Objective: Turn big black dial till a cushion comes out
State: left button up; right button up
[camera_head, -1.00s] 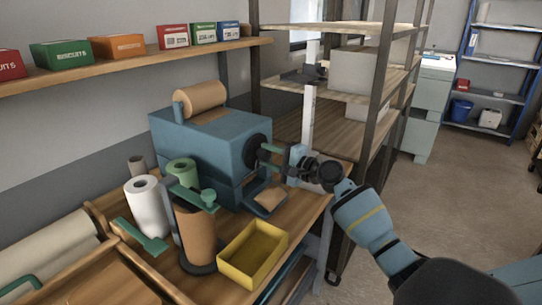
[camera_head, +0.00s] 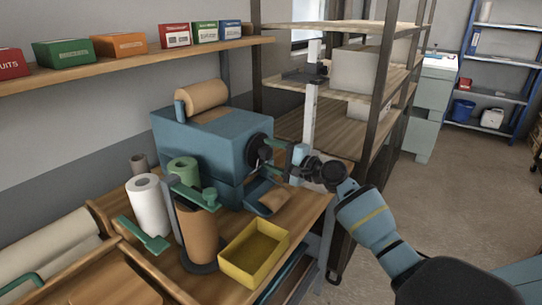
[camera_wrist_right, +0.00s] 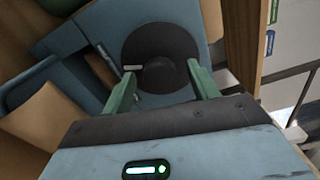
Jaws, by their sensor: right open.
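The big black dial (camera_head: 258,150) is on the right face of the blue machine (camera_head: 200,140). In the right wrist view the dial (camera_wrist_right: 160,52) fills the upper middle, with a raised hub and a pale mark at its left. My right gripper (camera_head: 270,153) is in front of the dial. Its green fingers (camera_wrist_right: 160,80) are apart, one on each side of the hub; I cannot tell if they touch it. A brown paper cushion (camera_head: 273,201) lies in the blue chute at the machine's foot. My left gripper is not in view.
A yellow tray (camera_head: 226,267) stands at the bench's front edge. A white roll (camera_head: 148,207) and a brown roll (camera_head: 197,240) stand left of it. A metal-framed shelf (camera_head: 384,90) rises just behind my right arm. Boxes line the wall shelf above.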

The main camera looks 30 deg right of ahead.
jog(key=v, duration=0.7)
jog(key=shift+s, duration=0.2)
jog(key=shift+d, duration=0.1)
jog(key=shift+f, duration=0.1)
